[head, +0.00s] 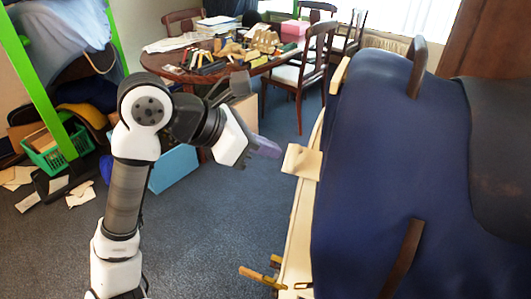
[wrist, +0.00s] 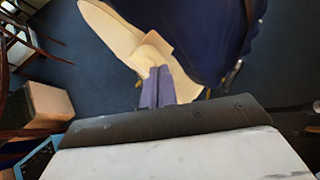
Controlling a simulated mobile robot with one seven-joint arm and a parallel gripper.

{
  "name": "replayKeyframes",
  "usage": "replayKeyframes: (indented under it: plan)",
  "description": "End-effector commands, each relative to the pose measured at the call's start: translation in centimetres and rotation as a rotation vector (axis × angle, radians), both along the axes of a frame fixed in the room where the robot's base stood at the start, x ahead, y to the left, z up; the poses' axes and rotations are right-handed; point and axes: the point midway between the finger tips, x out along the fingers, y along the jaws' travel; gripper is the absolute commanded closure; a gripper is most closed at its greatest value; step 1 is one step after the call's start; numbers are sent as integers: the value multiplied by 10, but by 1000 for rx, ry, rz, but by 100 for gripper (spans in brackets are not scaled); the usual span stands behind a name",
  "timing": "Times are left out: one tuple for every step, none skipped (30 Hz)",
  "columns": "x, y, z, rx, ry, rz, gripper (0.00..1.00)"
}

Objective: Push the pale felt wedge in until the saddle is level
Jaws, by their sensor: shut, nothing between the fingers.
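The pale felt wedge (head: 302,161) sticks out from the left side of the large dark blue padded body (head: 385,150), above a cream edge. A dark leather piece (head: 500,150), which looks like part of the saddle, lies over the blue at right. My gripper (head: 270,148) is shut and empty, its purple fingers pointing at the wedge's outer end. In the wrist view the fingertips (wrist: 161,70) lie just below the wedge (wrist: 155,48). I cannot tell whether they touch it. The wedge's inner end is hidden.
A round wooden table (head: 245,65) with many small blocks and books stands behind, with chairs (head: 305,70) around it. A light blue box (head: 174,169) stands on the carpet behind my arm. A green basket (head: 58,150) is at left. Carpet in front is clear.

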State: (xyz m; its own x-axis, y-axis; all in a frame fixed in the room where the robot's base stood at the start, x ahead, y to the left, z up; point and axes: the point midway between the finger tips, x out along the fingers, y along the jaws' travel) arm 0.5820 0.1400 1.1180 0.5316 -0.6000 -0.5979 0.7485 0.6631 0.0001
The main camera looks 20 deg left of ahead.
Motion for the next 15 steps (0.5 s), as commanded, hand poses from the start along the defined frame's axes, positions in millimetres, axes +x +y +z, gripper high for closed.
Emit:
replayKeyframes:
  plan:
    - [1,-1,5,2,-1,-3,100]
    - [-3,5,7,3,-2,1,100]
    - [-9,12,13,3,-3,3,100]
    - [-14,17,17,3,-3,3,100]
    - [-17,21,22,2,-3,5,100]
    - [-22,27,27,2,-1,3,100]
    - [-26,31,31,2,-2,3,100]
    - [-30,34,35,1,-3,2,100]
    - [-34,39,40,1,-1,2,100]
    - [-37,42,44,1,-1,2,100]
    - [-40,45,47,1,-1,2,100]
    - [-43,49,51,1,-1,2,100]
    - [-45,51,53,0,0,1,100]
    - [-46,53,55,0,-1,1,100]
    - [-48,56,58,0,-1,1,100]
